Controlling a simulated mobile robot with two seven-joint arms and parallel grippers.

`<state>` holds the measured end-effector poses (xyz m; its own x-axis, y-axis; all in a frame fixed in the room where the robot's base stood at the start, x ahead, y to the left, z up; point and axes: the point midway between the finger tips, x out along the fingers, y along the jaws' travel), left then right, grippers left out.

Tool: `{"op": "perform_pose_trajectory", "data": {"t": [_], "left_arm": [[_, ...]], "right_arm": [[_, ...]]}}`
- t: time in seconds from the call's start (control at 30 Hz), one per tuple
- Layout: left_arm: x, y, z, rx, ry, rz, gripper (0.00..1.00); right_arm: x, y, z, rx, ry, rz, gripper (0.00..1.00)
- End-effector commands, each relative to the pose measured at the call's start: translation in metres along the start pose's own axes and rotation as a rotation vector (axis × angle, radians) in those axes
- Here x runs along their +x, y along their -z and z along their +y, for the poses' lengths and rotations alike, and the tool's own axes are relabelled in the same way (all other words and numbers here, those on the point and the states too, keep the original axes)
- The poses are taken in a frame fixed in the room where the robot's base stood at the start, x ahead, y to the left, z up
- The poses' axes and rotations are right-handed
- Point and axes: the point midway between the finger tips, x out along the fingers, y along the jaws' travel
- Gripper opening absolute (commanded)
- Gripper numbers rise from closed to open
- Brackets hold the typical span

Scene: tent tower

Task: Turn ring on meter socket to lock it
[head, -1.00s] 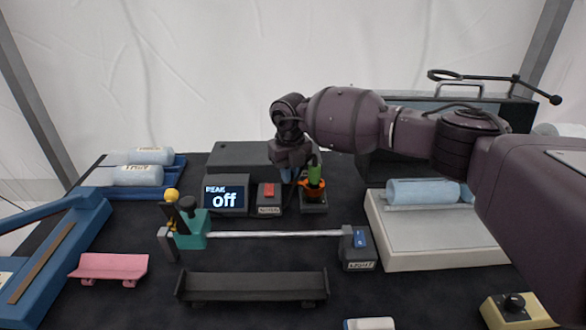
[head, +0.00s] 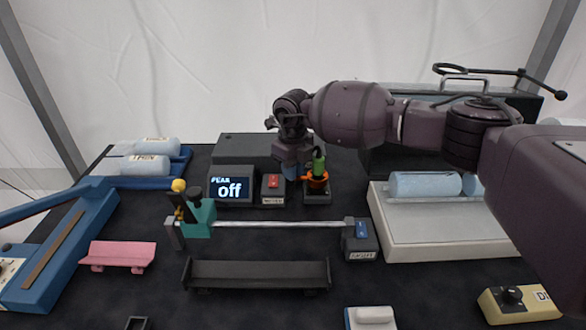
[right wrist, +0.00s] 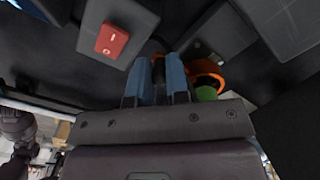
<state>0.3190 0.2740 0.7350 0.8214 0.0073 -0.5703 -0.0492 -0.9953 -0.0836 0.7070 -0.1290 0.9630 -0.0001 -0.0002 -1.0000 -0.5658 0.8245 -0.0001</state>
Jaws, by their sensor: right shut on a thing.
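The orange ring (head: 317,183) sits on the dark meter socket (head: 317,198) at the back of the table, around the base of an upright green plug (head: 319,162). In the right wrist view the ring (right wrist: 206,70) and plug (right wrist: 207,93) are just right of the fingers. My right gripper (head: 293,178) is low at the ring's left side. Its blue fingers (right wrist: 159,80) are shut on the ring, at a part mostly hidden between them. The exact grip and the ring's lock position cannot be seen. My left gripper is out of view.
Left of the socket are a box with a red switch (head: 273,183) and a meter display (head: 230,188) reading "off". A silver rail (head: 280,224) with a teal slider (head: 199,219) crosses in front. A white platform (head: 440,240) with blue rolls stands right.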

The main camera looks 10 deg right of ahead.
Motion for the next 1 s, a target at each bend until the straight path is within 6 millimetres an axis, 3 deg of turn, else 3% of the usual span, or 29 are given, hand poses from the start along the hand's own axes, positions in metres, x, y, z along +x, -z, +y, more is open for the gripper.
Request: {"op": "perform_pose_trajectory", "data": {"t": [0.13,0.17,0.3,0.67,1.0], "left_arm": [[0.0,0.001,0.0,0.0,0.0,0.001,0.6],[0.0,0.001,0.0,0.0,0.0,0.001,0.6],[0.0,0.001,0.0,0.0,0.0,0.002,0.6],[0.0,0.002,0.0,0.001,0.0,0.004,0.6],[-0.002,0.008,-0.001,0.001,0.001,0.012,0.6]], "right_arm": [[0.0,0.0,0.001,-0.001,-0.001,0.0,0.0],[0.0,0.0,0.001,-0.001,-0.001,0.0,0.19],[0.0,0.0,0.001,0.0,-0.001,0.0,0.4],[-0.004,0.0,0.0,0.001,0.0,-0.001,0.41],[-0.058,0.0,0.0,0.001,0.002,-0.003,0.41]]}}
